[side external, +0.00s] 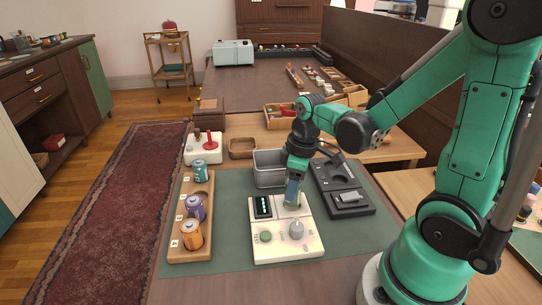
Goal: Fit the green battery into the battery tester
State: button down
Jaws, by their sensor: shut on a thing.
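The battery tester (306,240) is a cream panel on the green mat, with a dark display showing lit green marks, a green button and a grey knob. My gripper (292,203) points down over the tester's back part, right of the display. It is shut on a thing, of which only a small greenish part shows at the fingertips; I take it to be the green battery. Whether it is seated in the tester or just above it, I cannot tell. A wooden rack (173,256) at the left holds a teal battery (201,173), a purple battery (196,208) and an orange battery (192,235).
A grey metal bin (268,178) stands behind the tester. A dark tray (358,211) with grey parts lies to the right. A white box with a red knob (203,150) and a small wooden tray (241,149) are at the back left. The mat's front left is clear.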

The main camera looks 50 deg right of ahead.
jog(key=shift+f, duration=0.75)
jog(key=shift+c, duration=1.6)
grip_release()
jog(key=shift+s+d+r, duration=0.1)
jog(key=shift+s+r, duration=0.05)
jog(key=shift+r, duration=1.1)
jog(key=shift+s+r, duration=0.15)
jog(key=shift+r, duration=1.05)
jog(key=shift+s+d+r, duration=0.1)
jog(key=shift+s+r, duration=0.05)
jog(key=shift+r, duration=1.1)
